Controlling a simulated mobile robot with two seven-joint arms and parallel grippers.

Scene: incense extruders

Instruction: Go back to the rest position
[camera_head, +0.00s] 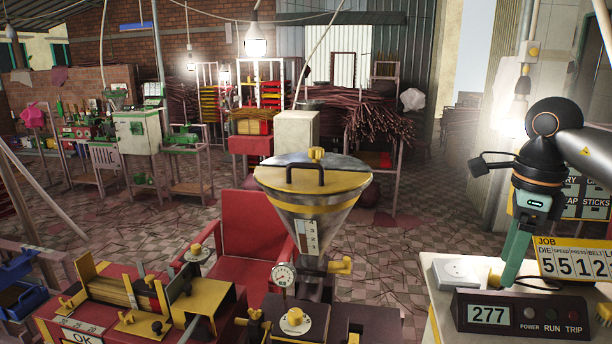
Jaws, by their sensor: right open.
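My right arm comes in from the right edge, and my right gripper (513,272) points down over the white-topped bench at the right. Its jaws are open and I see nothing held in them; they are seen nearly edge-on, so the gap between them is hard to make out. The fingertips are just behind the counter box (522,314), which reads 277; whether they touch anything cannot be told. The incense extruder (314,210), with a steel hopper and yellow lid, stands in the middle, apart from the gripper. My left gripper is not in view.
A job board (575,260) stands close to the right of the gripper. A white box (461,272) lies on the bench to its left. A red chair (248,232) is behind the extruder. Blue crates (22,297) are at the far left.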

